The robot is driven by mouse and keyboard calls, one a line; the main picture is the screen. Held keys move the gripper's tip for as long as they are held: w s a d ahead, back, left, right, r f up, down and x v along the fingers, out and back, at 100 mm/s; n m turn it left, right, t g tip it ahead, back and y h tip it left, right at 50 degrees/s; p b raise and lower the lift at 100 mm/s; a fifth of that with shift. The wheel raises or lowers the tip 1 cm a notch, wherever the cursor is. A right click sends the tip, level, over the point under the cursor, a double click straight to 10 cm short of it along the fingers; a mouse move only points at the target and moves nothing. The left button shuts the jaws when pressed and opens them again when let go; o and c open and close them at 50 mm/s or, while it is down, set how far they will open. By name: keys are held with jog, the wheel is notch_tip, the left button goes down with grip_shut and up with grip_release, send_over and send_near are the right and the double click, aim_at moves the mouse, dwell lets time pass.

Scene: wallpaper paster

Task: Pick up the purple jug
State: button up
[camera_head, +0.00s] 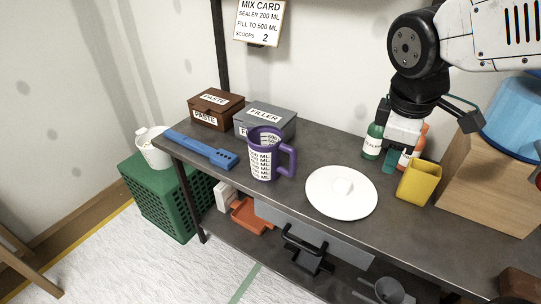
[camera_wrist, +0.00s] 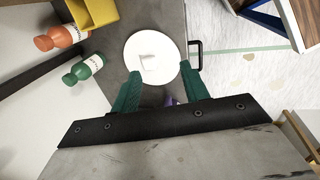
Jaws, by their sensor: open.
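The purple jug (camera_head: 264,156) stands upright on the dark bench, left of the white plate (camera_head: 326,203). Its handle points right and its front has a white measuring scale. In the wrist view only a small purple patch (camera_wrist: 170,100) shows between the fingers; the rest is hidden. My gripper (camera_head: 392,162) is over the right part of the bench, well right of the jug, in front of the bottles. Its green fingers (camera_wrist: 160,88) are apart with nothing held between them.
A brown paste box (camera_head: 214,117), a grey filler box (camera_head: 280,126) and a blue tool (camera_head: 203,149) lie near the jug. A green bottle (camera_head: 372,142), yellow cup (camera_head: 420,182) and wooden box (camera_head: 485,188) stand right. The bench before the jug is clear.

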jog(key=w+a+f+n+t, duration=0.1)
jog(key=w+a+f+n, duration=0.5)
jog(key=w+a+n, duration=0.4)
jog(key=n+t, duration=0.1)
jog(key=n, duration=0.8)
send_over(292, 159)
jog(key=s, duration=0.2)
notch_tip(292, 159, down, 5)
jog(key=x, duration=0.4)
jog(key=a+x, duration=0.1)
jog(key=x, duration=0.1)
jog(key=shift+d+f, duration=0.1)
jog(key=shift+f, duration=0.4)
jog(key=shift+w+d+f, duration=0.1)
jog(key=shift+w+f, duration=0.1)
jog(key=shift+f, duration=0.2)
grip_shut()
